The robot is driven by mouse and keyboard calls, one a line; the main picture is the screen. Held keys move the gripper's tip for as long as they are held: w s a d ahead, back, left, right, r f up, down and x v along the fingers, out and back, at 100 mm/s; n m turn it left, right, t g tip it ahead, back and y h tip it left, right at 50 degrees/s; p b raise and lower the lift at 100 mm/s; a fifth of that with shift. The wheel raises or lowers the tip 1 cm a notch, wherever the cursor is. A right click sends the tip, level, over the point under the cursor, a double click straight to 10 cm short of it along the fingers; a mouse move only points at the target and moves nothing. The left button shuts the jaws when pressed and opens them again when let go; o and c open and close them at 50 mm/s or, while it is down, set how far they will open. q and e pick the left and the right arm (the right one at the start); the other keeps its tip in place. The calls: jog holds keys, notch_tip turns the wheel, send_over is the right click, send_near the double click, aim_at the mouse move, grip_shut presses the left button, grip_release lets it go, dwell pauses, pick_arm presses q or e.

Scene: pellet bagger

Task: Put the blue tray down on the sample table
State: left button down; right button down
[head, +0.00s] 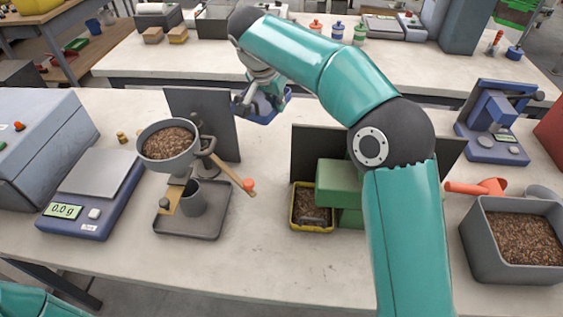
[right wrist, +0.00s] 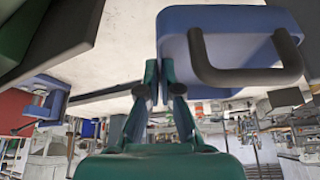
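The blue tray (head: 268,117) shows in the head view near the far edge of the front table, partly hidden behind my right gripper (head: 248,104). In the right wrist view the blue tray (right wrist: 232,18) is large at the upper right, with a dark bar handle. My right gripper's fingers (right wrist: 158,72) close on the tray's near side wall, one on each side. I cannot tell whether the tray touches a surface below. Two long pale tables show, front and back; which is the sample table is not marked. My left gripper is out of view.
A dark upright panel (head: 203,122) and a pan of pellets (head: 168,150) on a stand are left of the tray. Another dark panel (head: 305,152), green blocks and a yellow tray (head: 312,225) stand nearer. The back table (head: 195,58) has bare room at its front.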

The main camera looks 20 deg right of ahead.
notch_tip(320, 180, down, 14)
jog(key=shift+f, duration=0.1)
jog(key=shift+f+p, duration=0.5)
jog(key=shift+f, duration=1.85)
jog(key=shift+f, duration=0.1)
jog(key=c, duration=1.3)
grip_release()
jog(key=shift+s, duration=0.1)
